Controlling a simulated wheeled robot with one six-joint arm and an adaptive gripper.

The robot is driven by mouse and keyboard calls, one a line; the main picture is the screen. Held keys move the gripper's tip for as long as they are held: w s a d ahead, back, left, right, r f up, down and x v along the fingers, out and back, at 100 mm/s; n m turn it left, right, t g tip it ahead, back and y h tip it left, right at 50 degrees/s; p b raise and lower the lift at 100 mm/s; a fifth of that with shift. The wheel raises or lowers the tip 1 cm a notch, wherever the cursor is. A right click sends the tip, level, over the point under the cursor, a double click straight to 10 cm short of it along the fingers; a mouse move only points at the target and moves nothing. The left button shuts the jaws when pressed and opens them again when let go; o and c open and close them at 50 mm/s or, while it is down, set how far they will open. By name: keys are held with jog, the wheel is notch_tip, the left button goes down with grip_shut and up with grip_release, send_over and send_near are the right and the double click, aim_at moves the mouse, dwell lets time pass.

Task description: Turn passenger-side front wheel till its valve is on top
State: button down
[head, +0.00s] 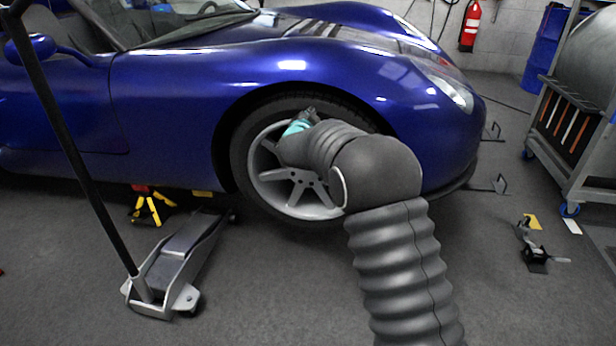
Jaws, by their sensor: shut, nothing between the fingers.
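The front wheel (287,203) of the blue car (180,118) is in the middle of the head view, with a dark tyre and a silver spoked rim. My arm reaches across its right and upper part and hides much of the rim. My gripper (309,112) is shut and empty, at the upper part of the wheel near where rim and tyre meet. I cannot tell whether it touches the wheel. The valve cannot be made out.
A trolley jack (180,262) with a long black handle stands at the left. A yellow axle stand (147,208) is under the car. A grey cart (578,150) is at the right. Small tools (533,250) lie on the floor near it. The floor between wheel and cart is mostly clear.

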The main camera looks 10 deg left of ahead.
aim_at(290, 109)
jog(key=shift+w+a+r+p, duration=0.15)
jog(key=shift+a+p, duration=0.4)
jog(key=shift+a, duration=0.6)
jog(key=shift+d, duration=0.2)
jog(key=shift+a+r, duration=0.1)
jog(key=shift+a, duration=0.2)
jog(key=shift+a+p, duration=0.55)
jog(key=shift+a, duration=0.3)
jog(key=shift+a, duration=0.15)
jog(key=shift+a, duration=0.25)
jog(key=shift+a+f+p, duration=0.25)
jog(key=shift+a, duration=0.2)
jog(key=shift+a+f+p, duration=0.2)
jog(key=shift+a+p, duration=0.05)
jog(key=shift+a, duration=0.2)
